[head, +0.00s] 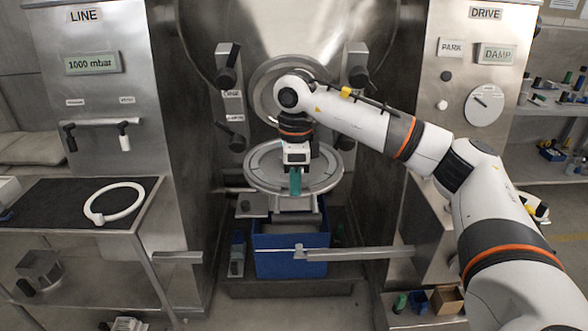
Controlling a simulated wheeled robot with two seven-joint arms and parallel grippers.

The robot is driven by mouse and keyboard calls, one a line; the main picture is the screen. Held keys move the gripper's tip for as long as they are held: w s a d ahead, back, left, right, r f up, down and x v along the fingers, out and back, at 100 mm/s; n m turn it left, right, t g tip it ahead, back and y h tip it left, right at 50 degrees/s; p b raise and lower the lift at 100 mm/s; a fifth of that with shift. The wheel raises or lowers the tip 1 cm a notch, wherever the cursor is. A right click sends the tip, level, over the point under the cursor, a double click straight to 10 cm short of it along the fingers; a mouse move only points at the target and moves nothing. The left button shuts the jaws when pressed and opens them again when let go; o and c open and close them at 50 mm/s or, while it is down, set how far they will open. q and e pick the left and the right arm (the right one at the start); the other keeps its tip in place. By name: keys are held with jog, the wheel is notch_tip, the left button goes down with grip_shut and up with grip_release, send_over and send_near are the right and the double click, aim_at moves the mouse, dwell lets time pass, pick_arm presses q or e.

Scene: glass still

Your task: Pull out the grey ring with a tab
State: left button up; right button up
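My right gripper (295,184) hangs over the front part of a round grey metal ring-like flange (326,182) at the middle of the still. Its teal fingertips look close together, and I cannot tell whether they hold anything. The arm and gripper hide the middle of the flange. A squarish grey metal piece (252,205) shows at the flange's lower left; I cannot tell whether it is a tab of a ring. A pale whitish ring with a small tab (138,199) lies flat on the black mat at left. My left gripper is not in view.
A blue bin (288,266) stands under the flange, with a metal bar (360,252) in front. Black-handled clamps (228,65) flank the round opening. The black-matted table (50,205) has free room left of the pale ring. Cabinets marked LINE and DRIVE stand either side.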

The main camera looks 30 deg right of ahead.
jog(key=shift+o, duration=1.2)
jog(key=shift+f, duration=0.15)
grip_shut()
